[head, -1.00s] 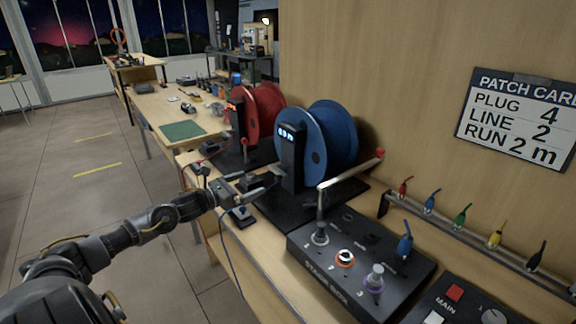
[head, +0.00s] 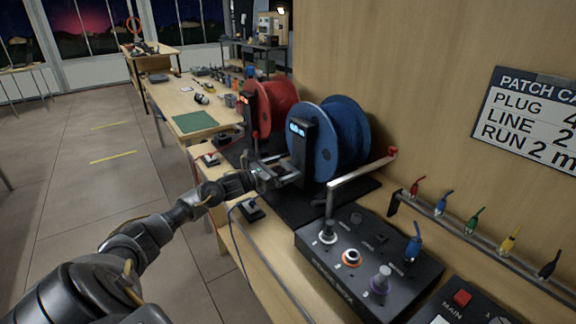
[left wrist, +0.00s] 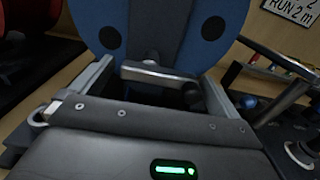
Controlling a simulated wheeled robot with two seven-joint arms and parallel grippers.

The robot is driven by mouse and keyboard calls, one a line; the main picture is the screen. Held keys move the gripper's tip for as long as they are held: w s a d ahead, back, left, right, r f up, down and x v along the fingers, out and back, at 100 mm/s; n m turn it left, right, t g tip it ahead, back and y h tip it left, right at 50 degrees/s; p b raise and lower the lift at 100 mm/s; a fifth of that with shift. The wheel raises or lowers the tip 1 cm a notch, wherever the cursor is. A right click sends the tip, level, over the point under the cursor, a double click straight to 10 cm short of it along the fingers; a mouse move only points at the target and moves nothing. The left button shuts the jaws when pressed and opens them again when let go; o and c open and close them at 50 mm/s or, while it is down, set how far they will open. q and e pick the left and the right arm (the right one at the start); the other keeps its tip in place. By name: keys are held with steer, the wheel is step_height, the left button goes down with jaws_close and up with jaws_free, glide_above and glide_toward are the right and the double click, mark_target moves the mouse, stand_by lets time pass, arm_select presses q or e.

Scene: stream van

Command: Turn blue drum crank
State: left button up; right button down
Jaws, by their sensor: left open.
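The blue drum (head: 346,132) stands upright on a black base beside the wall, with a dark post and lit display (head: 300,150) at its front. In the left wrist view the blue drum (left wrist: 190,35) fills the top. Its crank (left wrist: 158,75), a short silver arm with a dark grip (left wrist: 205,97) at the right end, lies between my left gripper's fingers. My left gripper (head: 283,170) is open in front of the drum; the grip is near the right finger, and I cannot tell whether they touch. In the head view the crank is not clearly visible. My right gripper is not in view.
A red drum (head: 277,105) stands behind the blue one. A stage box (head: 320,262) with knobs and a silver bar with a red end (head: 365,166) are to the right. A small block (head: 250,210) with a cable lies on the bench front. Floor left of the bench is clear.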

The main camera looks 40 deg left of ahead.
arm_select(q)
steer(key=shift+x, duration=0.8)
steer(key=shift+w+d, duration=0.1)
steer(key=shift+w, duration=0.1)
steer(key=c, duration=0.8)
steer(key=shift+c, duration=0.2)
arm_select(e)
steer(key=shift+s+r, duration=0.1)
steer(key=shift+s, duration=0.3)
arm_select(q)
steer(key=shift+n, duration=0.4)
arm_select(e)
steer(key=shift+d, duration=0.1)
